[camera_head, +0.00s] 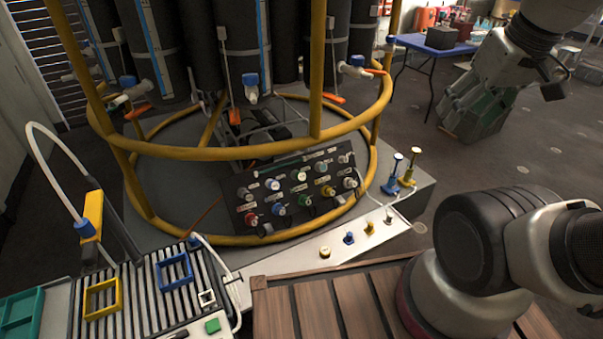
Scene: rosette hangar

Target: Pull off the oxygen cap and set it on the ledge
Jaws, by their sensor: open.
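A tilted black panel (293,188) stands at the foot of the yellow-railed frame. It carries two rows of round coloured caps or fittings, among them a red one (250,219), a green one (305,200) and a yellow one (328,191). The labels are too small to read, so I cannot tell which is the oxygen cap. A pale ledge (303,265) runs in front of the panel, with several small yellow, blue and white pieces on it. My gripper (468,122) is at the upper right, apart from the panel, and appears open and empty; its fingers are hard to make out.
Yellow rails (225,152) curve around dark cylinders behind the panel. Blue and yellow upright fittings (407,168) stand right of it. A slatted rack (140,290) with coloured frames is at lower left. Wooden slats (310,308) lie in front. A blue table (430,44) stands behind.

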